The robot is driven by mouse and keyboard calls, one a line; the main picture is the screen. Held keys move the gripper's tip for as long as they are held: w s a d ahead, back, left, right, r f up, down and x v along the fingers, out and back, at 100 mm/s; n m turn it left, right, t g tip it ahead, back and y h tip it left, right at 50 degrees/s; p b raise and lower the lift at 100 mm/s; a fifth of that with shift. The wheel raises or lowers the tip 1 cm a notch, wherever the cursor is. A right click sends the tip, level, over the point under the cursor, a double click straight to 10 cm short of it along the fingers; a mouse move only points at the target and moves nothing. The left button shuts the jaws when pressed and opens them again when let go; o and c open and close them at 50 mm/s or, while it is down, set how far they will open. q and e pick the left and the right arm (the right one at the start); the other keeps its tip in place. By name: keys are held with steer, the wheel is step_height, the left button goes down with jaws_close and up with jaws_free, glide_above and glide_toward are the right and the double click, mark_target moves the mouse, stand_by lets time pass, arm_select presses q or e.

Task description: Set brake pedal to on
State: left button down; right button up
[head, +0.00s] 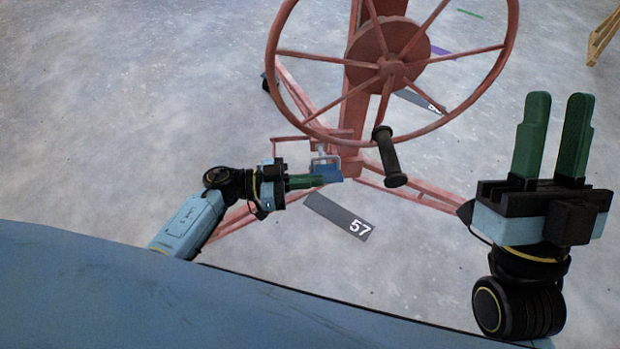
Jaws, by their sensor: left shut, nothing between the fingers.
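The brake pedal (332,173) appears to be the small blue plate on a pale bracket, low on the red lift's column in the head view. Whether it is on or off cannot be told. My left gripper (320,181) comes in from the left with its green fingers shut and empty. Its fingertips overlap the pedal's lower left part in the picture; whether they touch it is unclear. My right gripper (557,105) is open and empty, fingers pointing up, at the right, well away from the pedal.
The lift's large red wheel (277,52) with a black handle (390,157) stands above and right of the pedal. Red base legs (415,196) spread over the grey floor. A dark floor plate marked 57 (340,217) lies in front. A wooden frame (602,36) is at top right.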

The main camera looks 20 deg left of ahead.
steer(key=shift+c, duration=0.3)
steer(key=shift+a+f, duration=0.1)
steer(key=shift+a, duration=0.05)
steer(key=shift+c, duration=1.1)
steer(key=w+a+f+g+y, duration=0.1)
steer(key=a+f, duration=0.1)
steer(key=w+a+f+n+g+y, duration=0.1)
steer(key=a+f+g, duration=0.1)
steer(key=w+a+f+g+y, duration=0.1)
steer(key=w+a+f, duration=0.1)
steer(key=shift+a+f+n+g, duration=0.3)
steer(key=shift+a, duration=0.1)
jaws_close()
steer(key=g+h, duration=0.5)
steer(key=g, duration=0.3)
glide_above(326, 170)
steer(key=shift+m, duration=0.4)
step_height(326, 170, down, 27)
steer(key=shift+f, duration=0.15)
